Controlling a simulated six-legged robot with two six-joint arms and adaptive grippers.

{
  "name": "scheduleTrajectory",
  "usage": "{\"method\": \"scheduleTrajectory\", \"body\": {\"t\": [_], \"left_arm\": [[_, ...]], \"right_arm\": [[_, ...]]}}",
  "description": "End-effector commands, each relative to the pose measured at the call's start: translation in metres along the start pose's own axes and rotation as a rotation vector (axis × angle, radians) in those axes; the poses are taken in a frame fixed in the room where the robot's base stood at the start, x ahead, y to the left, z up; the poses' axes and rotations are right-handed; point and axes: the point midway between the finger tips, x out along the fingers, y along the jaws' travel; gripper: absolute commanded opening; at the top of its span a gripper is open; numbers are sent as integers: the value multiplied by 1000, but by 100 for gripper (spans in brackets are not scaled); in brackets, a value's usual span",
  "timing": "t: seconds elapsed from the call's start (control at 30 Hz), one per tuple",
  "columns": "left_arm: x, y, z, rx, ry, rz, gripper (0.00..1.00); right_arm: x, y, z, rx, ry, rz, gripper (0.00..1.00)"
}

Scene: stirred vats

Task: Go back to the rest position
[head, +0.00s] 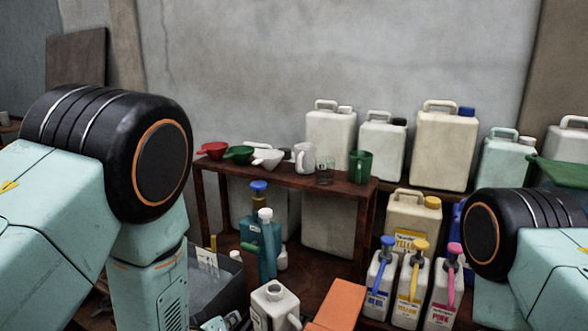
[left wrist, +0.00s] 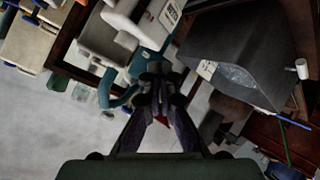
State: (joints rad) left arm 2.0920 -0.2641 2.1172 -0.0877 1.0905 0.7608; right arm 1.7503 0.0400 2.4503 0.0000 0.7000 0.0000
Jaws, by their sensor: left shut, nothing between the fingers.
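My left gripper (left wrist: 157,80) shows in the left wrist view with its two dark fingers together at the tips and nothing between them. Beyond it lie a white jug with a printed label (left wrist: 170,16) and a teal container (left wrist: 150,62), both tilted in this view. I cannot tell how far the fingertips are from them. In the head view my left arm fills the left side and bends down towards the bottom edge. My right arm shows at the right edge, bent, and its gripper is out of the picture.
A brown shelf (head: 330,182) holds funnels, a white pitcher (head: 304,158) and a green mug (head: 361,166). Large white canisters (head: 446,148) stand behind. Pump bottles (head: 411,289) stand at lower right. A grey bin (head: 217,280), an open white jug (head: 274,308) and an orange block (head: 340,305) crowd the lower middle.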

Motion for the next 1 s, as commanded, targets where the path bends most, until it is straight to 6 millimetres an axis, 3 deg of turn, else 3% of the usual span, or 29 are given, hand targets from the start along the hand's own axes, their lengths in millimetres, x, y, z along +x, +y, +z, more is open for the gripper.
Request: {"method": "scheduleTrajectory", "body": {"t": [0.03,0.1,0.3,0.47,0.6,0.7,0.8,1.0], "left_arm": [[-4,-29,28,63,-59,-66,0],[-14,-61,60,159,-148,-142,0],[-58,-142,154,356,-438,-292,0],[-109,-194,232,423,-690,-358,0],[-153,-228,294,370,-865,-410,0],[-169,-240,320,323,-917,-435,0],[-173,-248,333,301,-937,-445,0],[-176,-250,339,296,-948,-449,0]], "right_arm": [[11,0,0,0,0,0,40],[20,0,0,0,0,0,40],[46,0,0,0,0,0,40],[72,0,0,0,0,0,40],[98,1,0,0,0,0,40],[111,1,0,0,0,0,40],[117,1,0,0,0,0,40],[118,1,0,0,0,0,40]]}}
